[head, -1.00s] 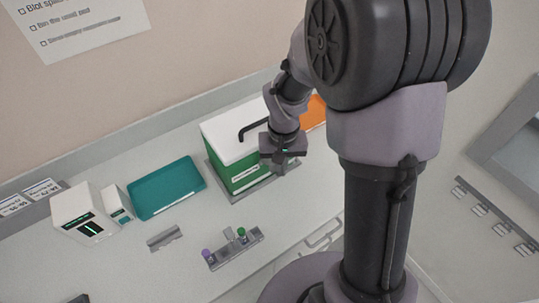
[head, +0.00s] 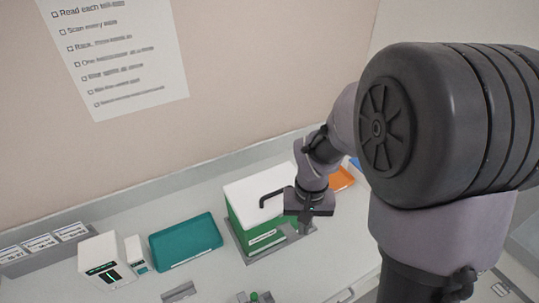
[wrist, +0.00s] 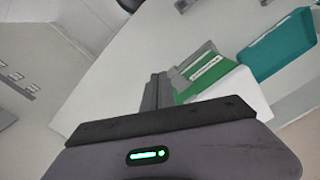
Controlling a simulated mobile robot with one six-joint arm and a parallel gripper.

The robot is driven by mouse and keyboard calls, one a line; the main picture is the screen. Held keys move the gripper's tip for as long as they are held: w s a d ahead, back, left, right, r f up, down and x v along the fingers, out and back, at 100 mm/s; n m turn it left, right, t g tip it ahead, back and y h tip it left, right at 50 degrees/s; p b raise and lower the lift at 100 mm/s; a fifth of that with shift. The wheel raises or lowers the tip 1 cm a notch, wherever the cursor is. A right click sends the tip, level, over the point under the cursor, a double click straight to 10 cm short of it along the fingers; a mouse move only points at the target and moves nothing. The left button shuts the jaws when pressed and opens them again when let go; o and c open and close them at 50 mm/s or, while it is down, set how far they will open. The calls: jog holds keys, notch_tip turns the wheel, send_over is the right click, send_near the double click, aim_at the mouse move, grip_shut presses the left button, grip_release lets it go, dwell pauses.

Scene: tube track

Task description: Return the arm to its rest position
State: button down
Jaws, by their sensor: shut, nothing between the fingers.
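My gripper (head: 308,226) hangs at the end of my arm, in front of the right side of a green box with a white lid (head: 262,192) in the head view. In the wrist view my gripper's fingers (wrist: 156,92) show as a narrow dark pair, closed together with nothing between them. The green box also shows in the wrist view (wrist: 208,75), beyond the fingers. I cannot tell whether the gripper touches the box.
A teal tray (head: 186,240) lies left of the box. White devices (head: 103,258) stand further left, beside a labelled grey strip (head: 42,246). An orange item (head: 341,179) lies behind my gripper. A small rack (head: 255,298) is cut off at the bottom. A checklist (head: 118,55) hangs on the wall.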

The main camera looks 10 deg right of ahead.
jog(key=s+a+m+t+y+b, duration=0.1)
jog(key=s+a+t+b, duration=0.2)
jog(key=s+b, duration=0.3)
jog(key=s+a+m+t+y+b, duration=0.1)
jog(key=s+b, duration=0.5)
jog(key=b, duration=0.7)
jog(key=shift+s+a+f+t, duration=0.25)
jog(key=shift+s+a+t, duration=0.15)
jog(key=shift+a+t, duration=0.55)
jog(key=c, duration=2.1)
grip_release()
